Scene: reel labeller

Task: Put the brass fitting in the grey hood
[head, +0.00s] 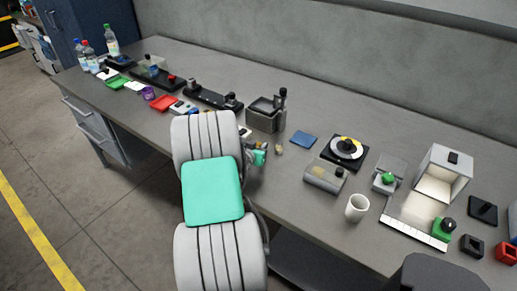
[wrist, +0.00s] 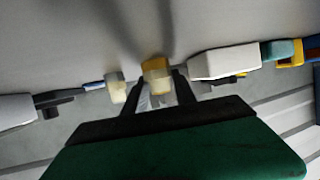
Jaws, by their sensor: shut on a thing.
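A brass fitting (wrist: 157,70), yellowish and small, sits between my fingertips in the wrist view. My gripper (wrist: 154,80) is shut on it; the fingers hide its sides. In the head view my gripper (head: 261,152) is mostly hidden behind my arm, low near the front of the bench. I cannot tell whether the fitting touches the bench.
A small tan piece (head: 279,149) lies just right of my gripper. A white cup (head: 356,208), a grey block (head: 325,177), a turntable (head: 345,150) and a green-knobbed device (head: 386,181) stand between gripper and hood. A pale plate (head: 414,213) lies before the hood.

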